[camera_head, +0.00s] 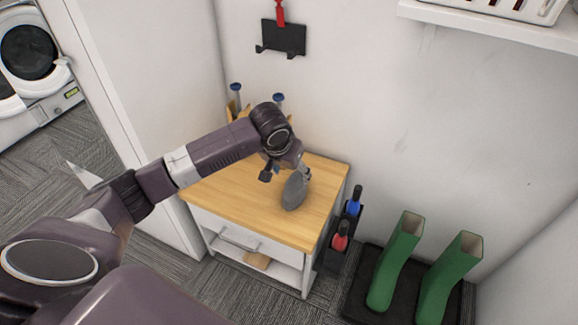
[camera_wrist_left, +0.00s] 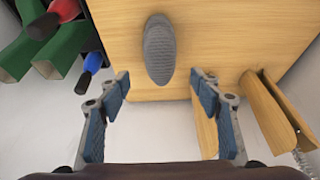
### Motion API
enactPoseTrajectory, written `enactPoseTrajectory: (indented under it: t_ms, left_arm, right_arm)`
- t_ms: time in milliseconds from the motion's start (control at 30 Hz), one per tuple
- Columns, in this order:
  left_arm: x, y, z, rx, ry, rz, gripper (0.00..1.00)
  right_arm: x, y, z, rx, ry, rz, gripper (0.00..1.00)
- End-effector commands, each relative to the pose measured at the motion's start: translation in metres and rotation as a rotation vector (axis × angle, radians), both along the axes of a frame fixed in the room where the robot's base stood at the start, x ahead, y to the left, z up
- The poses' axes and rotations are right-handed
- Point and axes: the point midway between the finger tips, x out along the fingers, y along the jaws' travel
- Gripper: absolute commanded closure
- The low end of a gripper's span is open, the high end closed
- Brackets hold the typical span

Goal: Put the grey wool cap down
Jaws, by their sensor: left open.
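The grey wool cap (camera_head: 293,192) is a rounded, elongated grey shape on the wooden top of a small cabinet (camera_head: 231,196). In the left wrist view the cap (camera_wrist_left: 159,50) shows whole against the wood, ahead of the fingertips. My left gripper (camera_head: 285,174) is just above and behind the cap. In the left wrist view its blue-padded fingers (camera_wrist_left: 160,84) are spread wide with nothing between them, and the cap appears clear of both. My right gripper is not in view.
Wooden pieces (camera_wrist_left: 268,110) stand at the cabinet's back, partly behind my arm. A dark rack (camera_head: 341,245) with red and blue handled items stands to its right. Green boots (camera_head: 396,262) stand in a black tray. A white shelf (camera_head: 495,25) hangs upper right.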

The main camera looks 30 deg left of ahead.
Motion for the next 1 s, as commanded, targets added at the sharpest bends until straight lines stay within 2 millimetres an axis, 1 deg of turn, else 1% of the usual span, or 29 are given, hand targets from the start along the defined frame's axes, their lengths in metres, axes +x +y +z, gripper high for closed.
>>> enactPoseTrajectory:
  t_ms: [33,100,233,800,900,967,1000]
  left_arm:
    - [-0.003,0.000,0.007,0.000,0.000,-0.001,0.41]
    - [-0.005,-0.001,0.014,0.000,-0.001,-0.001,0.41]
    - [-0.008,0.000,0.020,0.001,0.000,0.000,0.41]
    - [-0.009,-0.001,0.021,0.000,0.001,-0.001,0.41]
    - [-0.014,-0.008,0.015,-0.002,0.006,-0.019,0.41]
    - [-0.021,-0.018,0.008,-0.005,0.010,-0.045,0.41]
    - [-0.028,-0.028,0.001,-0.007,0.012,-0.070,0.41]
  right_arm:
    - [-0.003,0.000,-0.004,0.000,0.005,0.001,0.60]
    - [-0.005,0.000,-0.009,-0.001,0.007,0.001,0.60]
    - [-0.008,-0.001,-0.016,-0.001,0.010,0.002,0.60]
    - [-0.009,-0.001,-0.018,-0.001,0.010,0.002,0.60]
    - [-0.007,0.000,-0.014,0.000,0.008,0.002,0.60]
    - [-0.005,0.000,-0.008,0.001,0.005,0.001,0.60]
    - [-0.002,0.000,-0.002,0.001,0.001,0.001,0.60]
